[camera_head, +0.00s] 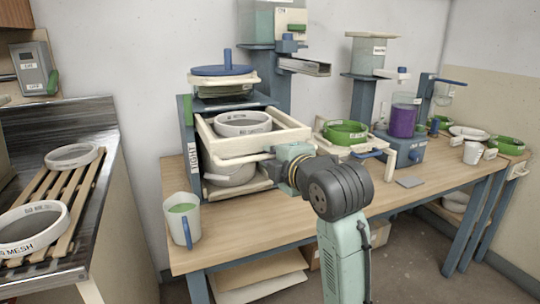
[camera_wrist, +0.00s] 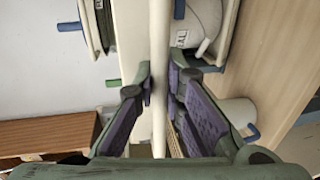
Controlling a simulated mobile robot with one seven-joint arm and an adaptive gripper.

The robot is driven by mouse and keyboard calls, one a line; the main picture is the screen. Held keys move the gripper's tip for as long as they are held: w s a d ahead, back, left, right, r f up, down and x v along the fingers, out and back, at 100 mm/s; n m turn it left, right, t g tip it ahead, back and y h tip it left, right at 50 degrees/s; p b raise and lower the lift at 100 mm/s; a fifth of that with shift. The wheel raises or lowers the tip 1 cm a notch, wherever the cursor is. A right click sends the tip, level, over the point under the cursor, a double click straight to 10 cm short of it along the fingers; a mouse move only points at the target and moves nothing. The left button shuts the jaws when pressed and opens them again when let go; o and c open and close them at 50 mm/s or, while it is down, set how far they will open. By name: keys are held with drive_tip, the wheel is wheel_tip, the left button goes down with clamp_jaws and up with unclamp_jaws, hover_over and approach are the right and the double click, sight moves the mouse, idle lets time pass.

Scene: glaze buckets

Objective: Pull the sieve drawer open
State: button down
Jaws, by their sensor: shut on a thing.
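The sieve drawer (camera_head: 215,148) is a cream open frame at the left end of the wooden workbench. It juts forward from a blue-sided stand (camera_head: 188,125), and a white sieve ring (camera_head: 243,123) lies in it. A cream bar runs along its front; in the wrist view this pale handle bar (camera_wrist: 160,35) stands upright between my fingers. My gripper (camera_head: 270,170) is at the drawer's front, and its purple-padded fingers (camera_wrist: 159,88) are shut on the bar. My wrist hides part of the drawer's front right side in the head view.
A white jug (camera_head: 182,222) with green liquid stands at the bench's front left. A white bucket (camera_head: 230,172) sits under the drawer. To the right are a green sieve (camera_head: 345,130) and a purple-filled container (camera_head: 403,120). The bench front (camera_head: 245,225) is clear.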

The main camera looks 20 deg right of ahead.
drive_tip(key=c, duration=1.7)
unclamp_jaws()
drive_tip(key=shift+o, duration=0.2)
drive_tip(key=shift+s, duration=0.1)
drive_tip(key=s+r, duration=0.2)
drive_tip(key=s, duration=0.9)
drive_tip(key=shift+s+d+r, duration=0.2)
drive_tip(key=shift+s, duration=0.15)
